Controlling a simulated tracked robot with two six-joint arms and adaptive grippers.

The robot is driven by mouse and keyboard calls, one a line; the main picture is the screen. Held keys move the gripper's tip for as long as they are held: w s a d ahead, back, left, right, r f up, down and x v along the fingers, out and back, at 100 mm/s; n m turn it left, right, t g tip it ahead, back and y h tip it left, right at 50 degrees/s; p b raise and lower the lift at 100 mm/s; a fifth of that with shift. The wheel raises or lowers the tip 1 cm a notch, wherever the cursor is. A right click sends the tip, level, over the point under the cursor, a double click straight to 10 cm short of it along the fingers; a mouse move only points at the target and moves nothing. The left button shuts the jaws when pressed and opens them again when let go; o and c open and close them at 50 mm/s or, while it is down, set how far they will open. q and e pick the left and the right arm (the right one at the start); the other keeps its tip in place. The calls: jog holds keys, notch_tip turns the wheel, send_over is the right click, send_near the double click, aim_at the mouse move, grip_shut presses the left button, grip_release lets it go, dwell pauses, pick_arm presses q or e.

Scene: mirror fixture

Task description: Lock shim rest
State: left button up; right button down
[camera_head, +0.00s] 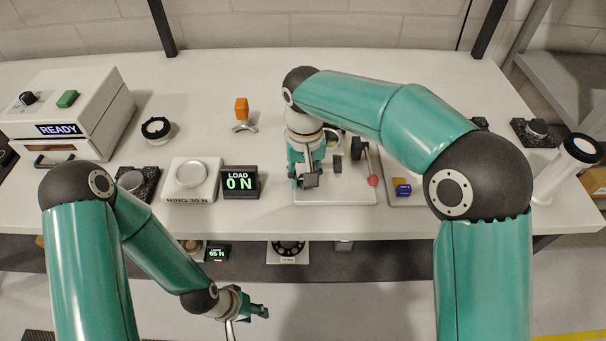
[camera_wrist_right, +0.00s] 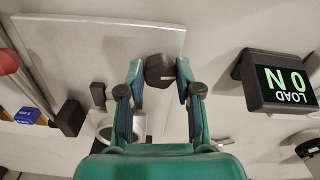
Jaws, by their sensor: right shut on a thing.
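My right gripper (camera_head: 306,180) points down over a pale fixture plate (camera_head: 346,192) on the bench. In the right wrist view its two fingers (camera_wrist_right: 160,76) are shut on a dark faceted knob (camera_wrist_right: 159,70) at the plate's edge. The plate (camera_wrist_right: 95,40) also carries small black blocks (camera_wrist_right: 98,94) and a lever with a red ball (camera_head: 373,181). A shim cannot be made out. My left gripper (camera_head: 246,312) hangs low in front of the bench, away from the fixture; its finger opening is unclear.
A load display (camera_head: 240,182) reading 0 N stands left of the fixture, beside a white ring stand (camera_head: 190,180). A box marked READY (camera_head: 75,110) is at the left. Blue and yellow blocks (camera_head: 402,187) lie to the right.

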jog(key=shift+w+r+m, duration=0.1)
jog(key=shift+r+m, duration=0.05)
jog(key=shift+m, duration=0.65)
jog(key=c, duration=0.8)
grip_release()
notch_tip(320, 180, up, 12)
jog(key=shift+f, duration=0.1)
